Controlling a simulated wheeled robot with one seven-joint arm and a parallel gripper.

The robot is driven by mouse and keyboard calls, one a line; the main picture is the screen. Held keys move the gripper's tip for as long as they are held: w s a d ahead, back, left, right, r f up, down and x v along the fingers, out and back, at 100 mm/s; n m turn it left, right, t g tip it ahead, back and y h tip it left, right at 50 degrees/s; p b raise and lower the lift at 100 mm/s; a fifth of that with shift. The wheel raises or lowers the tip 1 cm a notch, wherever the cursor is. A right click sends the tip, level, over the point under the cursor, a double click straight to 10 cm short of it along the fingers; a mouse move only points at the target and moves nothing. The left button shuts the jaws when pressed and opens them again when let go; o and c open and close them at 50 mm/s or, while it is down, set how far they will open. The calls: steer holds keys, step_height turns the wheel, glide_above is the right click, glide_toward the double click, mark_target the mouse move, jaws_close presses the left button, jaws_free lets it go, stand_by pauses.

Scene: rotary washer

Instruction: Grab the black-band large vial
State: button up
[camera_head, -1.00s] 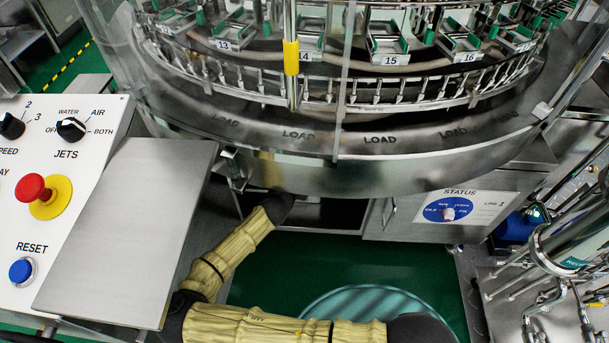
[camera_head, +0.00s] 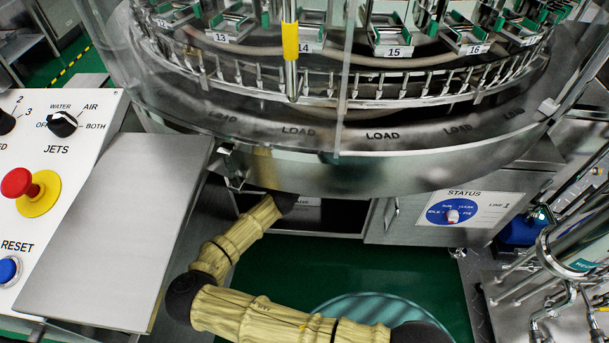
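No black-band large vial can be made out in this view. My arm runs from the bottom edge up to the dark opening (camera_head: 330,218) under the front of the rotary washer (camera_head: 400,180). Its far end passes beneath the washer's curved steel rim, so my gripper is hidden. What it holds, if anything, does not show.
A control panel (camera_head: 75,175) with knobs and a red stop button stands at left, beside a flat steel plate (camera_head: 130,235). A status panel (camera_head: 465,209) is at right of the opening. Pipework (camera_head: 570,270) stands at far right. Green floor shows below.

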stand_by(0.3)
jaws_close()
stand_by(0.3)
